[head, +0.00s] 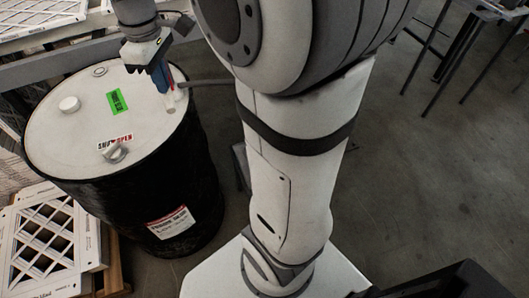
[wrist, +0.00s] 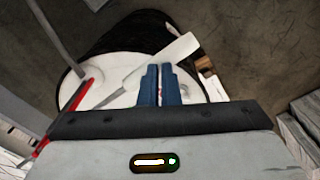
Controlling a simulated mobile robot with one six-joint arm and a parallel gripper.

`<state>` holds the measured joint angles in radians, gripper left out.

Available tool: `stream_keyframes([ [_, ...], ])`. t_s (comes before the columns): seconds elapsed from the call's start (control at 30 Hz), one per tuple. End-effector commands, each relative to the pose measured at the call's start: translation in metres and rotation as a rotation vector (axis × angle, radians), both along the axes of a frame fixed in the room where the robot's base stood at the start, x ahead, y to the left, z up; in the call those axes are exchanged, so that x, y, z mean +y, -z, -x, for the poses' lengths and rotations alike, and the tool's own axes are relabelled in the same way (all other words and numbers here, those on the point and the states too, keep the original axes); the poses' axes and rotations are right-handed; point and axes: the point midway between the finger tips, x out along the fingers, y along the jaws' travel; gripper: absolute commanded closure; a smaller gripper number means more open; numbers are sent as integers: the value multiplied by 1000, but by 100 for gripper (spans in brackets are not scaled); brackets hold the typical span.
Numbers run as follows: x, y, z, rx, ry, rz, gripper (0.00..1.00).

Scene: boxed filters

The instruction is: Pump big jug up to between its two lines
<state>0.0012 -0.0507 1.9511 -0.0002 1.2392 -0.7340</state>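A black drum (head: 150,215) with a white lid (head: 65,120) stands at the left in the head view. A grey spout (head: 205,82) sticks out to the right from near the lid's far right edge, with a small red part (head: 171,86) beside its base. My gripper (head: 163,86) is low over that part of the lid, pointing down. In the wrist view its blue fingers (wrist: 160,88) are close together with a narrow gap. A pale paddle-like shape (wrist: 178,58) lies behind them; I cannot tell whether they touch it. A red bar (wrist: 76,108) is at the left. I cannot make out a jug or its lines.
White-framed filters (head: 45,240) sit at lower left, more (head: 35,20) at upper left. A metal stand (head: 460,45) is at upper right. Floor at right is clear.

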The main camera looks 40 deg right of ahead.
Motion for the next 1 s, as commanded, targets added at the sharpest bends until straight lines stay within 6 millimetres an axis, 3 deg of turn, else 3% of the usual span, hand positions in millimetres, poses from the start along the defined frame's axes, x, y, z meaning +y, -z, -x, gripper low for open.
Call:
stream_keyframes([
  [0.7, 0, 24, 2, 9, 0, -1, 100],
  [1.0, 0, 25, 2, 10, 0, -1, 100],
])
